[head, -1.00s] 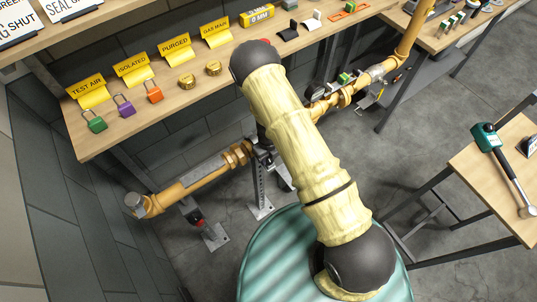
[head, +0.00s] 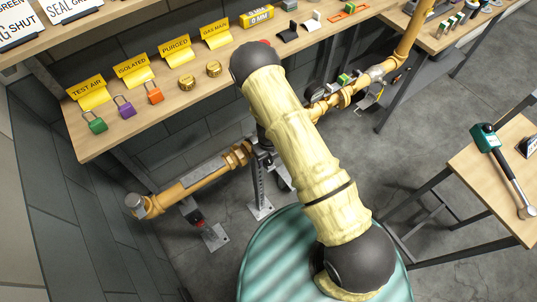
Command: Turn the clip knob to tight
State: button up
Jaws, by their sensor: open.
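The yellow gas pipe (head: 190,183) runs slantwise below the shelf, from a grey-capped end at the left to a riser at the upper right. My own yellow-sleeved arm crosses in front of its middle. I cannot make out the clip knob for certain. A small dark fitting with a red part (head: 197,221) sits on a bracket under the left pipe run. A round dark gauge (head: 315,90) shows beside the pipe just right of the arm.
The wooden shelf (head: 120,120) carries yellow signs, green, purple and orange padlocks and two brass caps. A side table (head: 490,190) at the right holds a teal-headed tool (head: 500,160). A grey post (head: 258,190) supports the pipe. Grey floor is open between the benches.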

aim_at(268, 159)
notch_tip(268, 159, up, 17)
jog(key=shift+r+b, duration=0.2)
jog(key=shift+b, duration=0.2)
dwell(0.6)
jog(key=s+d+r+n+t, duration=0.1)
jog(key=s+d+r+n, duration=0.5)
jog(key=n, duration=0.9)
jog(key=s+d+r+n+t+b, duration=0.1)
jog(key=s+d+r+n, duration=0.5)
jog(key=r+n, duration=0.5)
jog(key=shift+s+d+n+t, duration=0.35)
jog(key=shift+d+n, duration=0.65)
jog(key=shift+n, duration=0.9)
jog(key=shift+r, duration=0.1)
